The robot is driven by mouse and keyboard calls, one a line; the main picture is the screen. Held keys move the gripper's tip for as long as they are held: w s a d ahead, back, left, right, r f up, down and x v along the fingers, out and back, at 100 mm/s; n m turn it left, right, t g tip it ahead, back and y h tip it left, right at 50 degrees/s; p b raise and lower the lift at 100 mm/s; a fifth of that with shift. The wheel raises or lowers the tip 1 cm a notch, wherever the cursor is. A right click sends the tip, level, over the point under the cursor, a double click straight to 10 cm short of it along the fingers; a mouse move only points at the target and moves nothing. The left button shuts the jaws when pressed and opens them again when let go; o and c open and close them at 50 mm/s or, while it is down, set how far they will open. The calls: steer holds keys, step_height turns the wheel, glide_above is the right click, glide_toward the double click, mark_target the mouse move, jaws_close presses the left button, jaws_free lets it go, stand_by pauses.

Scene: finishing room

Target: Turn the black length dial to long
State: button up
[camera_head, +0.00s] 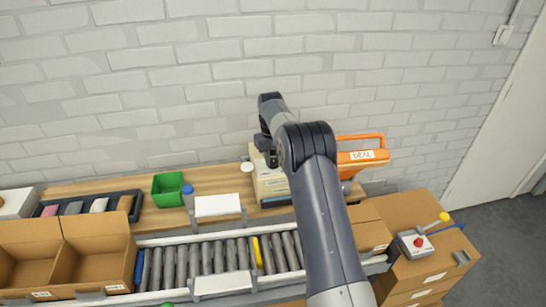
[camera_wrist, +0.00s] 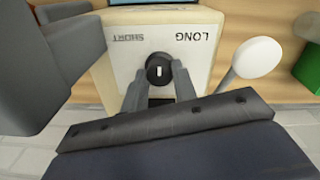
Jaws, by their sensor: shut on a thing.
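The black length dial (camera_wrist: 159,70) is on the cream face of a box-shaped machine (camera_wrist: 205,60) in the wrist view. A short white mark on the dial stands nearly upright in the picture, between the labels SHORT at upper left and LONG at upper right, both printed upside down. My gripper (camera_wrist: 160,82) has one finger on each side of the dial and is shut on it. In the head view the machine (camera_head: 272,190) stands on the wooden bench, partly behind my arm. The dial cannot be made out there.
A white round-ended lever (camera_wrist: 258,56) is close on the right in the wrist view. An orange-handled device labelled SEAL (camera_head: 362,157) stands right of the machine. A roller conveyor (camera_head: 215,255) runs in front. A green bin (camera_head: 168,188) is to the left.

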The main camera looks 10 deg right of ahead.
mark_target(272, 159)
steer(key=m, duration=0.4)
steer(key=shift+w+m, duration=0.1)
steer(key=shift+m, duration=2)
steer(key=o, duration=1)
step_height(272, 159, up, 11)
steer(key=shift+a+b, duration=0.15)
steer(key=shift+b, duration=0.3)
steer(key=shift+f, duration=0.15)
